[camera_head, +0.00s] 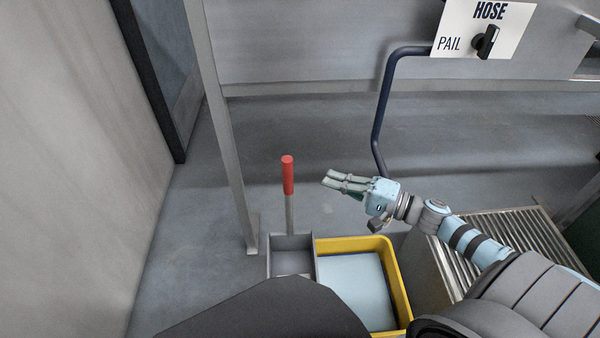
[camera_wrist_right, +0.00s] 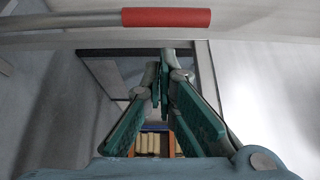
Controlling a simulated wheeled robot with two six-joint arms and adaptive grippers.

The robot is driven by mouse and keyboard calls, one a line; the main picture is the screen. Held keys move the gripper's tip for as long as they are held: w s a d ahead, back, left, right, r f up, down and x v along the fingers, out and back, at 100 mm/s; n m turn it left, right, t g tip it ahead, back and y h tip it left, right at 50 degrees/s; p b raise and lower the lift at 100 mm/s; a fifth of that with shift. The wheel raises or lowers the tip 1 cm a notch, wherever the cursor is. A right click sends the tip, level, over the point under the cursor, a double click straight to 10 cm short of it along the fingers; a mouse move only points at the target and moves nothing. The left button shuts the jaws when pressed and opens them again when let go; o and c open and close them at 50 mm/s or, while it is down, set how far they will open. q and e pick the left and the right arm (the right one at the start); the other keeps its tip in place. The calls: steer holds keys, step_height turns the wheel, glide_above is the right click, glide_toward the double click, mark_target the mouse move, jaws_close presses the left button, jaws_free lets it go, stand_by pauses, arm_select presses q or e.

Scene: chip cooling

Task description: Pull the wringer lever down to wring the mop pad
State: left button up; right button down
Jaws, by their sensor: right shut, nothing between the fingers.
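The wringer lever stands upright behind the grey wringer box (camera_head: 291,242). It is a grey rod with a red grip (camera_head: 288,176). The red grip (camera_wrist_right: 166,17) also lies across the top of the right wrist view, beyond the fingertips. My right gripper (camera_head: 326,182) is shut and empty, to the right of the red grip and apart from it. Its teal fingers (camera_wrist_right: 160,88) meet in the right wrist view. The yellow bucket (camera_head: 398,285) with pale blue water stands beside the wringer box. I cannot make out a mop pad. My left gripper is not in view.
A grey metal post (camera_head: 226,150) stands left of the lever. A dark blue bent pipe (camera_head: 382,105) rises behind my right gripper, below a HOSE/PAIL sign (camera_head: 465,30). A slatted metal grate (camera_head: 490,245) lies at right. Grey floor is clear behind the lever.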

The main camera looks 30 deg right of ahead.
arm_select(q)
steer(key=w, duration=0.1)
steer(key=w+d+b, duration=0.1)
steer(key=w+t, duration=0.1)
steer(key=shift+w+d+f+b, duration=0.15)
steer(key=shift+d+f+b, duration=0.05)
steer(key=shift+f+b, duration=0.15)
arm_select(e)
steer(key=x, duration=0.8)
steer(key=shift+w+a, duration=0.2)
steer(key=shift+a, duration=0.05)
steer(key=shift+s, duration=0.1)
